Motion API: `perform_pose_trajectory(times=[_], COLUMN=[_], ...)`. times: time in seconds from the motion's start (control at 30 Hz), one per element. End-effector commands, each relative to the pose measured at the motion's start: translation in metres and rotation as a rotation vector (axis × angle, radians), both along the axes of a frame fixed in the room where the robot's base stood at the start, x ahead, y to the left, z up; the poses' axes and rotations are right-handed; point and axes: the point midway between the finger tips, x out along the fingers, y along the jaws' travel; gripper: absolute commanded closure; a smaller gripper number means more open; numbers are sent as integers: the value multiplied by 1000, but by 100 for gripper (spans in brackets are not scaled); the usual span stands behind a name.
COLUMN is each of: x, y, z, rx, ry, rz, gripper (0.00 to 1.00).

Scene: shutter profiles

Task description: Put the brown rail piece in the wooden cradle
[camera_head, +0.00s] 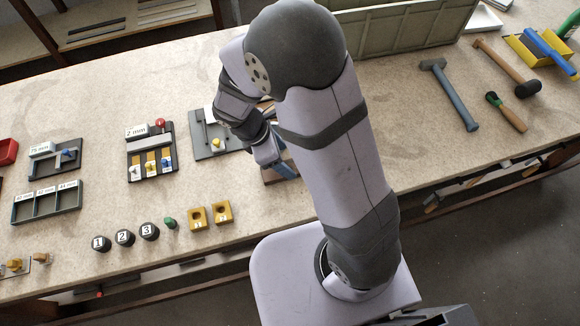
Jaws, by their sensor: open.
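My gripper (273,157), with blue parts showing, points down over the bench just left of my arm's large link. It is open. A brown wooden edge (270,176) shows beside and below the gripper. It may belong to the wooden cradle, but the gripper and my arm hide most of it. I cannot pick out the brown rail piece with certainty. A small brownish patch (265,103) shows behind my wrist, too covered to identify.
A grey plate with a yellow knob (216,142) lies left of the gripper. The 2 mm block (151,152), numbered black knobs (124,237) and yellow blocks (197,217) stand further left and in front. Hammers (449,93) lie at right.

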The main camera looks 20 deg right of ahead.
Motion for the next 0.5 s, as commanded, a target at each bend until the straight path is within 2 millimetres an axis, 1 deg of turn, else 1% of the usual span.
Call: perform_pose_trajectory(times=[0.3, 0.5], x=[-2, -2], y=[-12, -16], z=[-32, -43], rx=[-3, 0], ry=[5, 2], rz=[-2, -1], gripper=[37, 37])
